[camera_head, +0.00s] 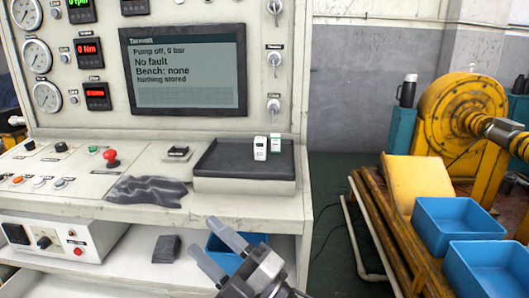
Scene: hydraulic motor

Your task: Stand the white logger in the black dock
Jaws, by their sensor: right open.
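The white logger (260,148) is a small upright block with a dark patch on its face. It stands on a dark-topped raised tray (222,160) at the right of the console shelf. The black dock (178,152) is a small dark piece on the shelf, left of the tray, and looks empty. My right gripper (204,236) is at the bottom centre, below and in front of the shelf edge. Its two grey fingers are apart with nothing between them. It is well clear of the logger and the dock. My left gripper is not in view.
A crumpled dark cloth (147,190) lies in front of the dock. A red knob (111,157) rises left of it. The screen panel (184,70) stands behind. Blue bins (452,222) are far right.

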